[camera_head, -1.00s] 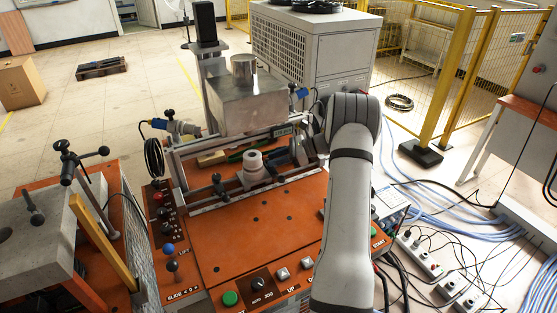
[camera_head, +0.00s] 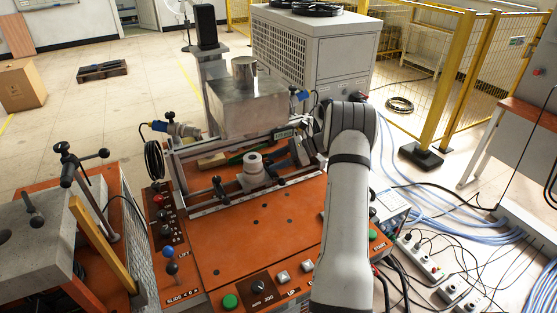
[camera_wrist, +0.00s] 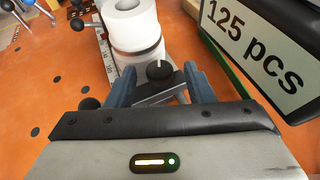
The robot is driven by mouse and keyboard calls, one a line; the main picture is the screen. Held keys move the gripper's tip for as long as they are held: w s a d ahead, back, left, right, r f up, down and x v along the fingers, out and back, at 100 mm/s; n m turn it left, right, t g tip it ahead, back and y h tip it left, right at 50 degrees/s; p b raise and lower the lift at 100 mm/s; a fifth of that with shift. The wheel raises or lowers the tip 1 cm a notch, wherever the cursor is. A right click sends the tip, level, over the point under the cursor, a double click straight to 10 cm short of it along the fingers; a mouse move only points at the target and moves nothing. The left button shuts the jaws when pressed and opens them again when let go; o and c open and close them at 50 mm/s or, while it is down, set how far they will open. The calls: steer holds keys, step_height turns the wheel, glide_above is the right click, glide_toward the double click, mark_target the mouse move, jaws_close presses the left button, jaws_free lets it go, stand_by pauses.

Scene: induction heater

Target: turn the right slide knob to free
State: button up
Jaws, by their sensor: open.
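A black round knob with a white line (camera_wrist: 159,70) sits between the open blue-grey fingers of my gripper (camera_wrist: 161,84) in the wrist view; it appears to be the right slide knob. Its white line points roughly up in that picture. I cannot tell whether the fingers touch it. A metal bracket lies just below it. In the head view my gripper (camera_head: 298,151) is low over the right end of the slide rail, beside the white cylinder (camera_head: 253,165). The knob cannot be made out there.
White cylinders (camera_wrist: 128,28) stand just beyond the knob. A "125 pcs" display (camera_wrist: 262,45) is close on the right. The orange tabletop (camera_head: 262,232) is clear in front. A metal box (camera_head: 246,105) hangs above the rail.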

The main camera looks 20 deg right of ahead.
steer(key=shift+b+v, duration=0.8)
steer(key=shift+v, duration=3.1)
